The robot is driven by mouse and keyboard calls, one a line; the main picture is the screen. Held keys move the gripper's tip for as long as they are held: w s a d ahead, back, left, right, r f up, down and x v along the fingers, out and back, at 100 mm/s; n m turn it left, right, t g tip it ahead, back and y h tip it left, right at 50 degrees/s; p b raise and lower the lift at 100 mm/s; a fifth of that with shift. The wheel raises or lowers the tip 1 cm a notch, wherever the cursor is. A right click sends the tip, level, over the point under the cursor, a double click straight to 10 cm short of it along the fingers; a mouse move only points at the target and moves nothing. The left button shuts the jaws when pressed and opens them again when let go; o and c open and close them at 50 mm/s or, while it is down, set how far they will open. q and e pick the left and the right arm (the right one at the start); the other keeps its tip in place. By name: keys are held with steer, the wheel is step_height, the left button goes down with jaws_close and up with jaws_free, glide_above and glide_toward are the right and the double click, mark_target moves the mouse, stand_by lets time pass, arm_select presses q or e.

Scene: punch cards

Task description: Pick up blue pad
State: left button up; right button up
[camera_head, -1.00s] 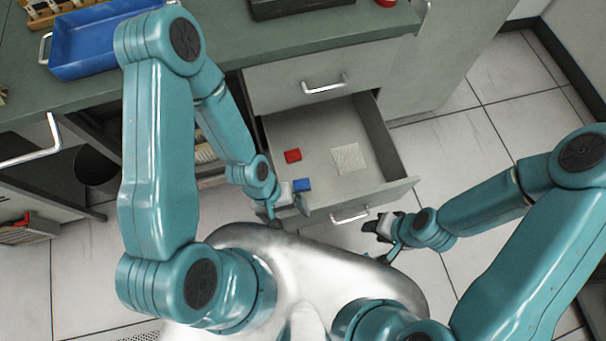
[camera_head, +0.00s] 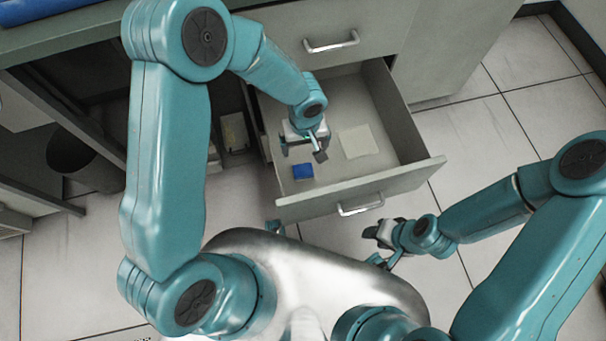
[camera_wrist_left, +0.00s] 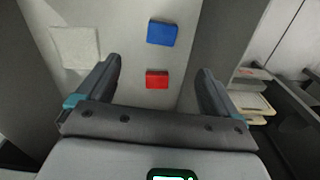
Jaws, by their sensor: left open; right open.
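The blue pad (camera_head: 303,171) lies in the open drawer near its front left corner. It also shows in the left wrist view (camera_wrist_left: 162,32), beyond the fingertips and apart from them. My left gripper (camera_head: 303,152) is open and empty over the drawer, just behind the blue pad in the head view. In the left wrist view a red pad (camera_wrist_left: 157,79) lies below, between the spread fingers (camera_wrist_left: 160,75); the arm hides it in the head view. My right gripper (camera_head: 378,240) is open and empty in front of the drawer, to its right.
A pale square sheet (camera_head: 357,141) lies in the drawer right of the gripper. The drawer front (camera_head: 365,188) and side walls stand around these things. A closed drawer (camera_head: 315,40) sits above. A dark bin (camera_head: 90,155) stands under the counter at left.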

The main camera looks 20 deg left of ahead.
arm_select(q)
steer(key=b, duration=0.3)
glide_above(303, 170)
steer(key=f, duration=1)
steer(key=shift+d+f, duration=0.2)
steer(key=shift+f, duration=0.05)
steer(key=f+b, duration=0.1)
steer(key=f, duration=0.4)
steer(key=shift+a, duration=0.2)
steer(key=c, duration=1.1)
